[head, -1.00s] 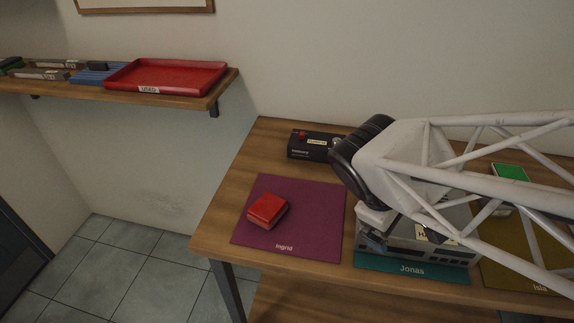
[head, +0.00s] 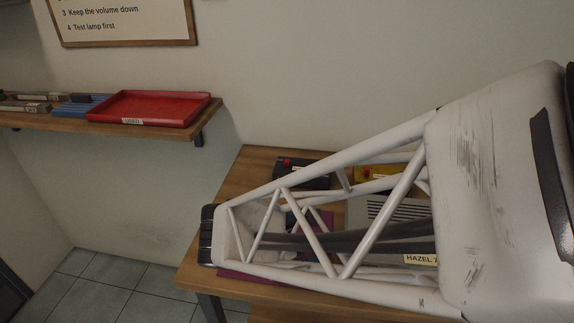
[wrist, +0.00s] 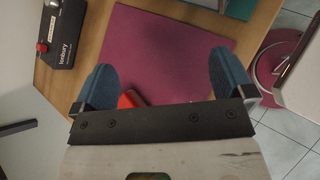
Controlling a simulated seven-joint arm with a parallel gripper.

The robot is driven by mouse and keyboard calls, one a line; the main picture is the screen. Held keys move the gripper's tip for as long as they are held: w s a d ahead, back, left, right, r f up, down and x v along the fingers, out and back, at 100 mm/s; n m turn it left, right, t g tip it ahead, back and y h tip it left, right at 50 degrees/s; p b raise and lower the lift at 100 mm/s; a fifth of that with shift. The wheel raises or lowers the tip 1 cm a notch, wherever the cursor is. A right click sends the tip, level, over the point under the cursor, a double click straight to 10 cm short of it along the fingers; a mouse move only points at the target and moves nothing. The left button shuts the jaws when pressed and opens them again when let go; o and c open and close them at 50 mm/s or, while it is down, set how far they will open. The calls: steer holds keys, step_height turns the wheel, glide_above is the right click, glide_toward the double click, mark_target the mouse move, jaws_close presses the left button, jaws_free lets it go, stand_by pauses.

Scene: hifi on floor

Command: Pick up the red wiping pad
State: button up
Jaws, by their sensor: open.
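The red wiping pad (wrist: 131,99) shows in the wrist view as a small red patch on the purple mat (wrist: 165,45). Most of it is hidden behind the dark bar of my gripper. My gripper (wrist: 163,72) is open, its two blue fingers apart over the mat, with nothing seen held between them. The pad lies low in the gap, nearer the left finger; its height below the fingers is hard to tell. In the head view the pad and my gripper are hidden behind my arm; only bits of the purple mat (head: 236,273) show.
A black box (wrist: 62,40) with a red knob stands beside the mat; it also shows in the head view (head: 302,172). A grey unit (head: 385,208) is partly behind my arm. A red tray (head: 155,107) sits on the wall shelf. The table edge (wrist: 262,35) is close.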

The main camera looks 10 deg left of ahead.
steer(key=s+a+f+n+t, duration=0.1)
steer(key=a+n, duration=0.2)
steer(key=a, duration=0.1)
steer(key=s+a+f+n+t+y, duration=0.1)
steer(key=a+n+t, duration=0.1)
steer(key=a, duration=0.3)
steer(key=s+a+f+n+t+y, duration=0.1)
steer(key=s+a+n+t, duration=0.1)
steer(key=a+n, duration=0.2)
steer(key=shift+a+f, duration=0.35)
steer(key=shift+a, duration=0.3)
steer(key=shift+w, duration=0.1)
steer(key=shift+x, duration=1.25)
steer(key=shift+w, duration=0.1)
steer(key=shift+x, duration=2.5)
steer(key=shift+f, duration=0.1)
steer(key=shift+c, duration=0.3)
steer(key=c, duration=0.9)
